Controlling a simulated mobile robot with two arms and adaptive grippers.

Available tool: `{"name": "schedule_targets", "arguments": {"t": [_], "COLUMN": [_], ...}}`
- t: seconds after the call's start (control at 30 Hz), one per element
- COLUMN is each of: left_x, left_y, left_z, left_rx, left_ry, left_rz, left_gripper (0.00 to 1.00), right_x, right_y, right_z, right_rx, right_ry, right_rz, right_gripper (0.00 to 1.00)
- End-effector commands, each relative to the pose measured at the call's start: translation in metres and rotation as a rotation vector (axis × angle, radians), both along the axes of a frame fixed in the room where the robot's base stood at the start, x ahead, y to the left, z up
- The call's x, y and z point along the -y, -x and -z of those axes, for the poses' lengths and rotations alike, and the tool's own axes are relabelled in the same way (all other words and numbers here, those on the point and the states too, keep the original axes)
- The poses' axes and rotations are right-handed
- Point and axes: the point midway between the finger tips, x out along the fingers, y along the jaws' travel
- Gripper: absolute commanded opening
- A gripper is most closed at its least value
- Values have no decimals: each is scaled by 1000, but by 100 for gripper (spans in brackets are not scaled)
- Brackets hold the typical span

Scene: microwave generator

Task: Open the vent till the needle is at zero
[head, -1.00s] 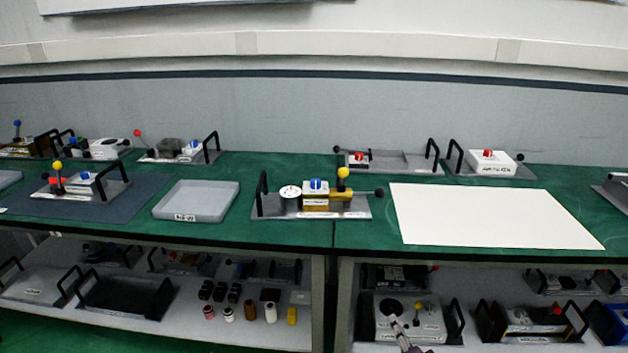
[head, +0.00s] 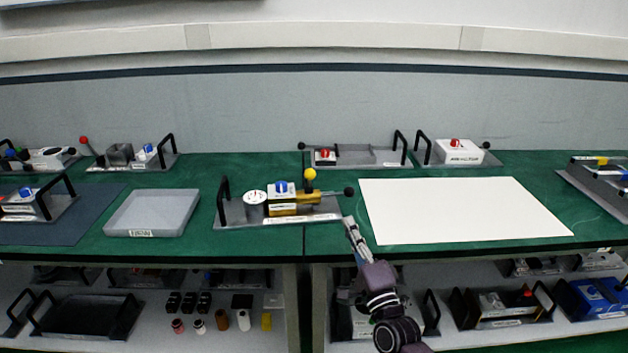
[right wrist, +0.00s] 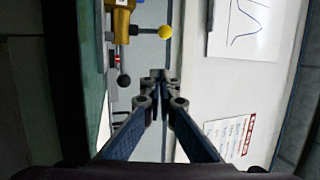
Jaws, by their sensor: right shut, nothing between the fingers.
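A grey tray unit (head: 232,213) with a black handle stands near the bench's front edge in the head view. It carries a round white gauge (head: 255,197), a white and yellow block with a blue knob (head: 281,187), and a brass body (head: 310,197) with a yellow ball (head: 310,174) on top and a black ball (head: 348,191) at its right end. The needle is too small to read. My right gripper (head: 349,222) is shut and empty, just right of the unit and below the black ball. The right wrist view also shows the yellow ball (right wrist: 165,32) and black ball (right wrist: 124,81). My left gripper is not in view.
A white sheet (head: 460,210) lies right of my gripper. An empty grey tray (head: 150,212) is at left. Other units stand along the back, including a white box with a red knob (head: 458,152). A lower shelf holds more units and several small cylinders.

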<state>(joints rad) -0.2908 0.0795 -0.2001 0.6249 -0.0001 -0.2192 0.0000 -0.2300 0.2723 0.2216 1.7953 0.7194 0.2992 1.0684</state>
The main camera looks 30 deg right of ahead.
Motion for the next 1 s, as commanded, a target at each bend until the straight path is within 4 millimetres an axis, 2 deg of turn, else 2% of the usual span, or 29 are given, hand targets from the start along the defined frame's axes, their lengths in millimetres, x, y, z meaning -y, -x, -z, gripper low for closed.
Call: {"name": "schedule_targets", "arguments": {"t": [0.1,0.23,0.57,0.77,1.0], "left_x": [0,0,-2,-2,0], "left_y": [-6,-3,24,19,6], "left_z": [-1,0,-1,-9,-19], "left_rx": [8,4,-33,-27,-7], "left_ry": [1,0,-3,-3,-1], "left_rz": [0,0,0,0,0], "left_gripper": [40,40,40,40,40], "right_x": [1,1,3,10,22], "right_y": [1,1,-5,-31,-72], "right_z": [-6,-6,-10,-20,-35], "right_rx": [14,16,17,17,16], "right_ry": [-8,-8,-7,-7,-7], "right_rz": [-1,-2,-1,-1,0], "right_gripper": [0,0,0,0,0]}}
